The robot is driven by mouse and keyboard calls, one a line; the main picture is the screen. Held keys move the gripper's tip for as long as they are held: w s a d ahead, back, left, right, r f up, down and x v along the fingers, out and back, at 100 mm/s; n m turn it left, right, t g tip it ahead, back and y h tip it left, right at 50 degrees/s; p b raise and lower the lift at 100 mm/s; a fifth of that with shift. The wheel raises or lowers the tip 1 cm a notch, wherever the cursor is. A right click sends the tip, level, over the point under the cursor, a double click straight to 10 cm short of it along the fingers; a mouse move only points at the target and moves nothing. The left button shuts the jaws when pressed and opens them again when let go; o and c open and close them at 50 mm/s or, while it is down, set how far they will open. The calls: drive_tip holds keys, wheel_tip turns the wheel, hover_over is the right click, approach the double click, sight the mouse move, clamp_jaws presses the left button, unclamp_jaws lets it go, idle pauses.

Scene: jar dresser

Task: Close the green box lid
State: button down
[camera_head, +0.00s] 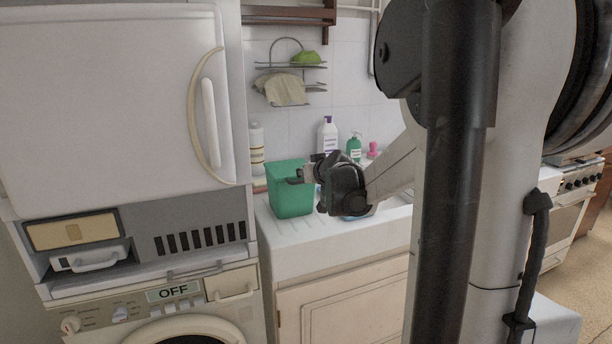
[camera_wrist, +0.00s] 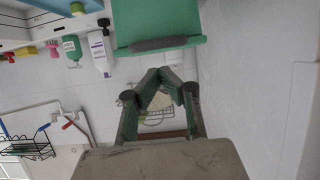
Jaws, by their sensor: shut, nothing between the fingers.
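The green box (camera_head: 291,198) stands on the white counter beside the tall white cabinet. My gripper (camera_head: 297,179) is at the box's upper right side and overlaps its top edge in the head view. Whether it touches the box, and how the lid stands, I cannot tell. In the wrist view a green part of the box (camera_wrist: 165,20) with a grey handle-like strip (camera_wrist: 160,44) shows at the top, upside down. My gripper (camera_wrist: 160,76) is shut and empty there, its fingertips just short of the strip in the picture.
A white bottle with a purple cap (camera_head: 327,137), a green bottle (camera_head: 354,148) and a pink item (camera_head: 372,150) stand behind my arm. A wire rack (camera_head: 290,68) hangs on the tiled wall. The white cabinet (camera_head: 105,100) closes off the left.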

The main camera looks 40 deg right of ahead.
drive_tip(key=s+a+f, duration=0.2)
drive_tip(key=s+f, duration=0.3)
drive_tip(key=s, duration=0.3)
drive_tip(key=shift+a+f+b, duration=0.15)
drive_tip(key=shift+a+b, duration=0.15)
drive_tip(key=shift+a, duration=0.05)
drive_tip(key=s+a+r+n+g+y, duration=0.1)
drive_tip(key=s+a+y, duration=0.15)
drive_tip(key=a, duration=0.85)
drive_tip(key=s+a+n+g+y, duration=0.1)
drive_tip(key=s+a, duration=0.2)
drive_tip(key=a, duration=0.8)
drive_tip(key=s+a+f+n+g, duration=0.1)
drive_tip(key=s+a+f+g, duration=0.2)
drive_tip(key=s+a, duration=0.9)
drive_tip(key=s, duration=0.4)
drive_tip(key=shift+a+f+n+g+y, duration=0.2)
drive_tip(key=shift+n+g+y, duration=0.1)
drive_tip(key=shift+g+y, duration=0.1)
